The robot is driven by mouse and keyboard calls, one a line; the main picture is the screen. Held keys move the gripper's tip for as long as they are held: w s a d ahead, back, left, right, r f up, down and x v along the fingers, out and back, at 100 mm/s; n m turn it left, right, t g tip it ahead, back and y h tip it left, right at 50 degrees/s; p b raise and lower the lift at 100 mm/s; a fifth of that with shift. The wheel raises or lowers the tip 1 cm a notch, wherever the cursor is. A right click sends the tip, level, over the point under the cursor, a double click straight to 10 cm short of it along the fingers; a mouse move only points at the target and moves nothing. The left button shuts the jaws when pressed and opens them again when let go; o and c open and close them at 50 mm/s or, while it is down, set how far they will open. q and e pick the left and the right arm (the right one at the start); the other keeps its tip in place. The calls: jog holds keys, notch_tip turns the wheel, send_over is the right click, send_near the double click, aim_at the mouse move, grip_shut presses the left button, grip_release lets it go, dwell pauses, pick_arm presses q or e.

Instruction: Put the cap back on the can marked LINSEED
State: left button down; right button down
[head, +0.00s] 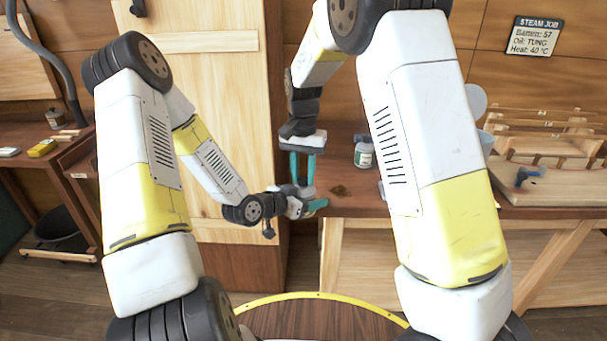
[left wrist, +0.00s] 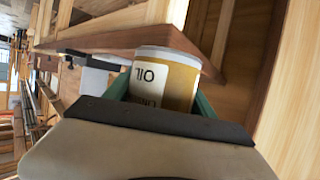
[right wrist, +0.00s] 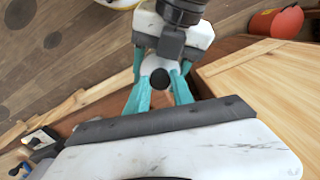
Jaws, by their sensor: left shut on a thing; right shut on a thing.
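An amber can (left wrist: 182,72) with a white label is clamped between the green fingers of my left gripper (head: 312,204). The label reads OIL upside down in the left wrist view; the word beside it is partly hidden by the gripper. My right gripper (head: 302,180) points down from above, directly over my left gripper. In the right wrist view, its teal fingers (right wrist: 160,92) are shut around a small round black cap (right wrist: 160,79), which lies over a pale round top. I cannot tell whether the cap touches the can's neck. In the head view the can is mostly hidden.
Another can (head: 364,153) with a pale label stands on the bench (head: 350,205), right of my right gripper. A dark brown patch (head: 340,190) lies near the bench's front edge. A wooden rack (head: 550,148) and blue tool (head: 529,175) are farther right. A sign (head: 535,36) hangs on the wall.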

jog(key=m, duration=1)
jog(key=shift+a, duration=0.1)
jog(key=m, duration=0.7)
jog(key=shift+m, duration=0.3)
jog(key=m, duration=0.5)
jog(key=shift+w, duration=0.1)
jog(key=m, duration=0.8)
jog(key=shift+f, duration=0.15)
jog(key=shift+d+f+m, duration=0.1)
jog(key=shift+d+m, duration=0.05)
jog(key=shift+m, duration=0.45)
jog(key=shift+d+f+m, duration=0.1)
jog(key=shift+d+m, duration=0.05)
jog(key=shift+m, duration=0.45)
jog(key=shift+d+f+m, duration=0.15)
jog(key=shift+d+m, duration=0.05)
jog(key=shift+m, duration=0.4)
jog(key=shift+d+f+m, duration=0.15)
jog(key=shift+m, duration=0.45)
jog(key=shift+a+r+m, duration=0.2)
jog(key=shift+r+m, duration=0.1)
jog(key=shift+m, duration=0.2)
jog(key=shift+a+r, duration=0.2)
jog(key=shift+r, duration=0.05)
jog(key=c, duration=1.1)
grip_release()
jog(key=shift+a, duration=0.1)
